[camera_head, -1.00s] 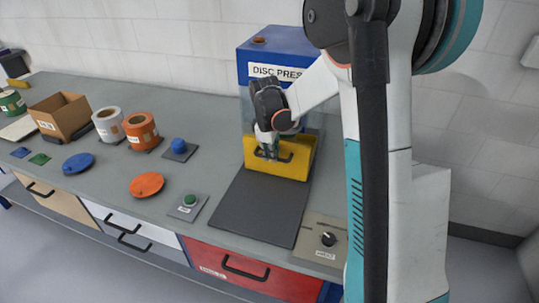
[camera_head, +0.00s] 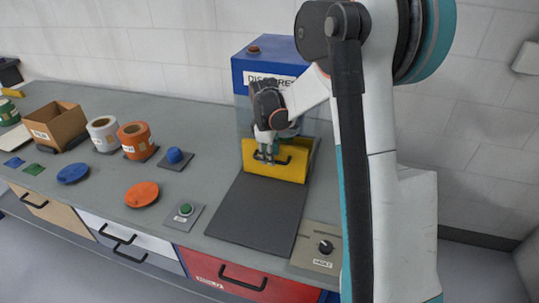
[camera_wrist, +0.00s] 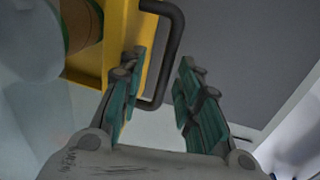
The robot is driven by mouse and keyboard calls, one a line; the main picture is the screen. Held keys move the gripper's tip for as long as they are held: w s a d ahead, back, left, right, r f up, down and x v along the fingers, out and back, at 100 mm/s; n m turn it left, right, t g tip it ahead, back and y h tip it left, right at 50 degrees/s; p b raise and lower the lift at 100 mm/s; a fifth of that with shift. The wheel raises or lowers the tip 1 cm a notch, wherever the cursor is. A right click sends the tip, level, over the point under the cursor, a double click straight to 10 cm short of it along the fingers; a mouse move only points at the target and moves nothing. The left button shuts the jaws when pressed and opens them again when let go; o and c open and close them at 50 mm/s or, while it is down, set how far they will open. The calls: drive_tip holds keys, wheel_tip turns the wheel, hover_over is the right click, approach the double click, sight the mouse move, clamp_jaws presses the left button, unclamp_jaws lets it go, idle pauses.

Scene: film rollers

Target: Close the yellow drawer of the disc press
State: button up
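The yellow drawer (camera_head: 290,171) is at the lower front of the blue-topped disc press (camera_head: 245,62). It stands partly open, and its black handle (camera_head: 284,160) shows on its front. In the wrist view the yellow drawer wall (camera_wrist: 127,30) is at the upper left, with a green and brown round object (camera_wrist: 78,22) inside. My gripper (camera_head: 266,153) is at the drawer front by the handle. In the wrist view its two teal fingers are apart, and the black handle (camera_wrist: 176,45) lies at the tips between them. Contact with the handle cannot be told.
A dark mat (camera_head: 258,215) lies before the press. A green button (camera_head: 185,209), an orange disc (camera_head: 141,194) and a blue knob (camera_head: 174,155) are to the left. A dial panel (camera_head: 316,256) is at the front right. Rolls and a cardboard box (camera_head: 58,127) stand farther left.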

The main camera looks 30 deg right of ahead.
wheel_tip(320, 180, up, 11)
drive_tip(key=s+a, duration=0.1)
drive_tip(key=shift+s+a+r, duration=0.2)
drive_tip(key=shift+s+a, duration=0.1)
idle(0.4)
drive_tip(key=s+a+r+m+t, duration=0.1)
drive_tip(key=s+a+r+m, duration=0.2)
drive_tip(key=s, duration=0.4)
drive_tip(key=s+a+r+m+t, duration=0.1)
drive_tip(key=s+a+r, duration=0.2)
drive_tip(key=s+a, duration=0.25)
drive_tip(key=s+a+f+m+t, duration=0.1)
drive_tip(key=s+a+f+m, duration=0.1)
drive_tip(key=s, duration=0.5)
drive_tip(key=s+a+f+m+t+y, duration=0.1)
drive_tip(key=s+a+f+m+t, duration=0.1)
drive_tip(key=s, duration=0.5)
drive_tip(key=shift+s+a+f+m+t+y, duration=0.15)
drive_tip(key=shift+a+m+t+y, duration=0.2)
drive_tip(key=shift+a, duration=0.35)
